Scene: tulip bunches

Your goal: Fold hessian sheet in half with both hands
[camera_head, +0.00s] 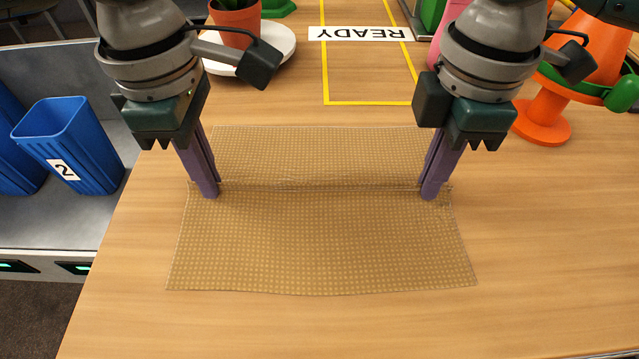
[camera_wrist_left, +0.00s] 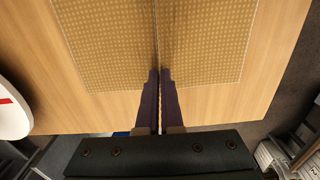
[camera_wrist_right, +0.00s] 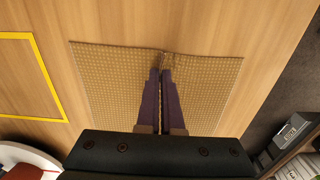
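The tan hessian sheet (camera_head: 320,240) lies on the wooden table, with a narrow raised ridge running left to right across it. The part on the far side of the ridge looks shorter than the near part. My left gripper (camera_head: 211,193) points down at the ridge's left end. My right gripper (camera_head: 431,193) points down at its right end. In the left wrist view the fingers (camera_wrist_left: 160,74) are closed together at the ridge with sheet between them. In the right wrist view the fingers (camera_wrist_right: 160,74) are likewise closed on the sheet (camera_wrist_right: 205,85). The pinched cloth is mostly hidden.
A yellow-taped area with a READY label (camera_head: 360,33) lies beyond the sheet. A potted plant on a white plate (camera_head: 275,50) stands back left, and an orange stand (camera_head: 543,120) back right. Blue bins (camera_head: 75,145) sit left of the table. The near table is clear.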

